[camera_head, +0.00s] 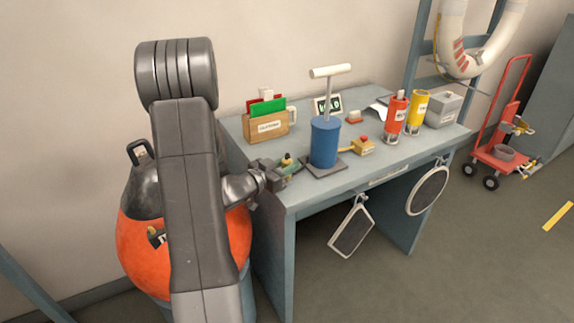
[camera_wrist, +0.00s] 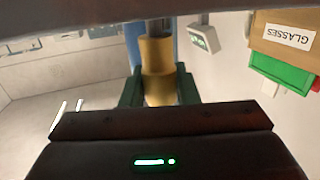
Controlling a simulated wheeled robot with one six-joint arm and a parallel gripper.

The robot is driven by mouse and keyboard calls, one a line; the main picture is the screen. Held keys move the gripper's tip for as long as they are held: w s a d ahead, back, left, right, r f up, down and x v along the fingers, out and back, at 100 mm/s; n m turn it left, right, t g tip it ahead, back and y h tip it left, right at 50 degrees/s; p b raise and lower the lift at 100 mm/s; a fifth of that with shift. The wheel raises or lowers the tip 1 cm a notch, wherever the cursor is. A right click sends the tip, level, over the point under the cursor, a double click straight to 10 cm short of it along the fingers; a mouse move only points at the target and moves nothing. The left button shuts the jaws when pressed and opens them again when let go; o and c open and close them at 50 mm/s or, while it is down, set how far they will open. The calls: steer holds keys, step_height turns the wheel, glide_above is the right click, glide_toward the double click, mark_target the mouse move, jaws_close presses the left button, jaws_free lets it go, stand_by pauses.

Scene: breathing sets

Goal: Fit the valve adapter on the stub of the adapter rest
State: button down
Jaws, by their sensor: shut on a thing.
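My gripper (camera_head: 288,169) is at the left end of the workbench, beside the blue pump cylinder (camera_head: 324,143). In the wrist view its green fingers (camera_wrist: 158,88) are shut on a brass-coloured valve adapter (camera_wrist: 157,55), one on each side. In the head view the adapter is a tiny brass patch at the fingertips. I cannot clearly make out the adapter rest.
An orange round vessel (camera_head: 134,240) stands left of the bench. The floor at front right is clear.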

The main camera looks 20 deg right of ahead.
steer(key=shift+f+b, duration=0.5)
steer(key=shift+f, duration=0.25)
steer(key=c, duration=1)
jaws_free()
steer(key=shift+c, duration=0.2)
steer(key=v, duration=1.3)
steer(key=shift+s+a+b, duration=0.2)
steer(key=shift+a+b, duration=0.15)
steer(key=x, duration=1.3)
steer(key=shift+w+d+p, duration=0.15)
steer(key=shift+d+p, duration=0.2)
steer(key=shift+p, duration=0.05)
steer(key=shift+w+d+r, duration=0.1)
steer(key=shift+r, duration=0.2)
steer(key=shift+r+p, duration=0.2)
steer(key=shift+p, duration=0.15)
